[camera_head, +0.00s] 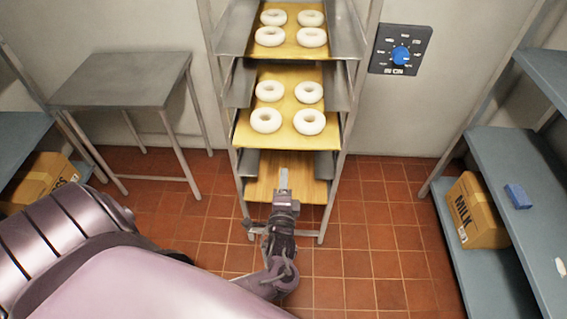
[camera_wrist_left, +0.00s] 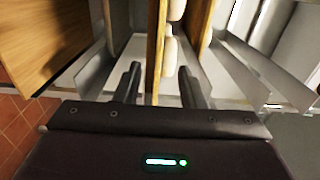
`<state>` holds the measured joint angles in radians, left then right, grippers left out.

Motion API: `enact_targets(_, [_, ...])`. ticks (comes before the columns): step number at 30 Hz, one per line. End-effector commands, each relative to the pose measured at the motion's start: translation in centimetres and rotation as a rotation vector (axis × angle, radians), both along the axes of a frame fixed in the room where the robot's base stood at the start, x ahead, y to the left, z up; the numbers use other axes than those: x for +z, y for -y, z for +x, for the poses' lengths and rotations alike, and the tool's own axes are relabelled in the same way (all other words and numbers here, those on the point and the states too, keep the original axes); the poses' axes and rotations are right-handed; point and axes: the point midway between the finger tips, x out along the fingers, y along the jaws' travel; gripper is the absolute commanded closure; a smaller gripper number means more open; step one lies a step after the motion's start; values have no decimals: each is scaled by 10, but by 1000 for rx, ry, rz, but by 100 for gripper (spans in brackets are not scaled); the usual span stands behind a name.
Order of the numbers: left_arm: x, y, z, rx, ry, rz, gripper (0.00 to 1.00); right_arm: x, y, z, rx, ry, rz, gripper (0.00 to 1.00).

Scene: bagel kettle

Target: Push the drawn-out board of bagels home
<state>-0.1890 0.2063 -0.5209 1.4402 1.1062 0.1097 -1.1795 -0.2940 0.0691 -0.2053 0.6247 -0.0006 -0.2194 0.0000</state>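The drawn-out board (camera_head: 288,138) is the middle one in the rack, and its front edge sticks out past the rail ends. Several pale bagels (camera_head: 309,122) lie on it. My left gripper (camera_head: 283,178) is in front of the rack, low in the head view and over the bottom board in the picture. In the left wrist view its two fingers (camera_wrist_left: 160,84) are apart, with a bagel board (camera_wrist_left: 154,45) seen edge-on between them. I cannot tell whether they touch it. My right gripper is in neither view.
An upper board (camera_head: 288,52) with bagels and a bare bottom board (camera_head: 262,183) share the metal rack (camera_head: 339,150). A grey table (camera_head: 125,80) stands left. Blue shelves (camera_head: 530,165) with a milk carton (camera_head: 478,212) stand right. The tiled floor between is clear.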

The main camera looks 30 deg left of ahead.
Motion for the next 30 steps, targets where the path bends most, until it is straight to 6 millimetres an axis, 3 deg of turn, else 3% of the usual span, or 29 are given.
enact_targets(17, [-2,-38,60,1,2,1,64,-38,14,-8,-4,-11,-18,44])
enact_targets(30, [-1,-65,104,2,1,1,64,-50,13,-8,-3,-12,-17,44])
